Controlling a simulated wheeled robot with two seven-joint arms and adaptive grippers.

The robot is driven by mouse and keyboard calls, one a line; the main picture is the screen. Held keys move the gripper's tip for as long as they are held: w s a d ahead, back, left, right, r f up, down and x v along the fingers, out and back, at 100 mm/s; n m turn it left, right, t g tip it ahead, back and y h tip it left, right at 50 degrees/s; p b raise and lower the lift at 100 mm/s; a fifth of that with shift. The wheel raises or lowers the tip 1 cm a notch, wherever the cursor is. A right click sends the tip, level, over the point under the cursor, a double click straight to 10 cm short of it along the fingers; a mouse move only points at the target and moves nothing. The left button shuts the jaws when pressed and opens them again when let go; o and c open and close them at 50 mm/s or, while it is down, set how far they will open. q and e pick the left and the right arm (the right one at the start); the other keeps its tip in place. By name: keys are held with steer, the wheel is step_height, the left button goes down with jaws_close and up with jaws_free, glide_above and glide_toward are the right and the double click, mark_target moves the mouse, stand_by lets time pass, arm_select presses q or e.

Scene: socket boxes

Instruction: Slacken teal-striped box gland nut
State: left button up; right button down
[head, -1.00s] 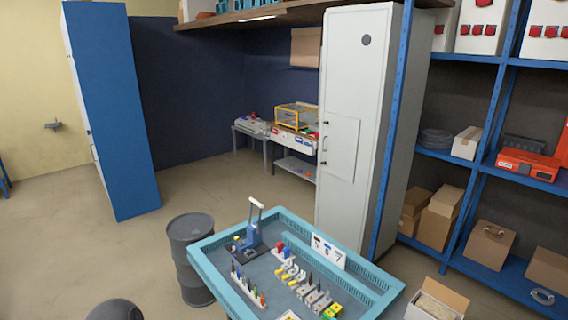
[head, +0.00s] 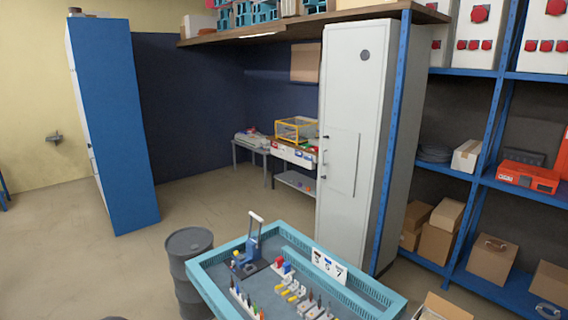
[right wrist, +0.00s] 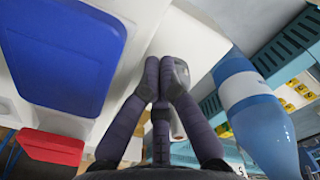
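Pale socket boxes with red sockets stand on the upper right shelf in the head view, one pair of columns at the left (head: 475,45) and another box (head: 543,47) at the right edge. The frame's top edge cuts them off. I cannot make out a teal stripe or a gland nut on any of them. My right gripper (right wrist: 163,72) shows in the right wrist view, its dark fingers drawn together at the tips with nothing clearly held between them. Neither gripper shows in the head view.
A teal-rimmed tool table (head: 228,304) with several small tools stands low in front. A grey locker (head: 350,100) and blue shelving (head: 492,130) stand behind it. A grey drum (head: 190,245) is at its left. A blue bottle (right wrist: 255,115) is right of my right gripper.

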steer(key=shift+w+d+r+b, duration=0.1)
steer(key=shift+w+d+b, duration=0.1)
steer(key=shift+b, duration=0.15)
steer(key=shift+s, duration=0.4)
step_height(320, 180, up, 6)
steer(key=p, duration=0.4)
steer(key=shift+s, duration=0.1)
